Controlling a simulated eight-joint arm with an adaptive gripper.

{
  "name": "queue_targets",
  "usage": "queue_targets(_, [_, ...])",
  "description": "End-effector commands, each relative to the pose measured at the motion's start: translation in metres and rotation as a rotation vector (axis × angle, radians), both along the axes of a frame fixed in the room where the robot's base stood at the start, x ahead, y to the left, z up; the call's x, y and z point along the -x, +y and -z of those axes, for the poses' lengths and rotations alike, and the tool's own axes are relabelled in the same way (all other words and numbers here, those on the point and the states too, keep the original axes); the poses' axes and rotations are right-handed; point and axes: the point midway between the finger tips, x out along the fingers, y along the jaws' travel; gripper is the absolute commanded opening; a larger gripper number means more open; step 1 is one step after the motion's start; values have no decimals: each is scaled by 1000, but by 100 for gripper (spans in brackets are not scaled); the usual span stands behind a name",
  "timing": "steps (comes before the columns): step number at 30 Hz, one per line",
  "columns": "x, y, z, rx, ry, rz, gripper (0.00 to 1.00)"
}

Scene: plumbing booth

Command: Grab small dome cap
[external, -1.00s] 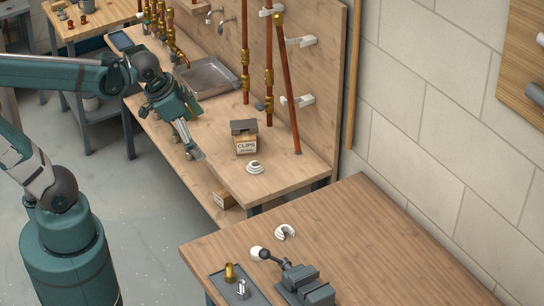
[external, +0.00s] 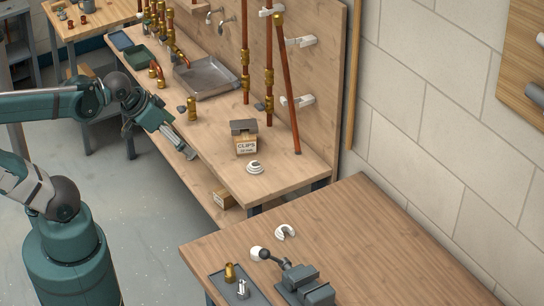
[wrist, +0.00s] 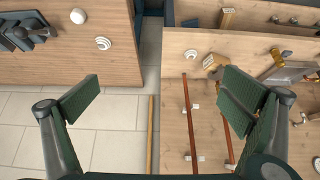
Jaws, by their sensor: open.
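My gripper (external: 188,152) is open and empty, off the front edge of the long workbench. In the wrist view its two green fingers (wrist: 160,95) stand wide apart with nothing between them. Two small, pale, round pieces lie on the lower shelf in the wrist view; the smaller (wrist: 275,20) looks like a small dome cap, with a larger one (wrist: 294,20) beside it. They are too small to identify surely. In the external view my gripper appears to cover that part of the shelf.
A white ringed piece (external: 255,168) and a clips box (external: 245,146) stand on the workbench. Copper pipes (external: 287,90) rise behind them. A carton (external: 222,199) sits on the lower shelf.

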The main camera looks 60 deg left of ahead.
Motion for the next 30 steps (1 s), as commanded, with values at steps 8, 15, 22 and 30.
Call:
queue_targets(8, [0, 0, 0, -1, 0, 1, 78])
queue_targets(15, [0, 0, 0, -1, 0, 1, 46])
queue_targets(22, [0, 0, 0, -1, 0, 1, 42])
queue_targets(30, [-2, -2, 0, 9, 7, -7, 42])
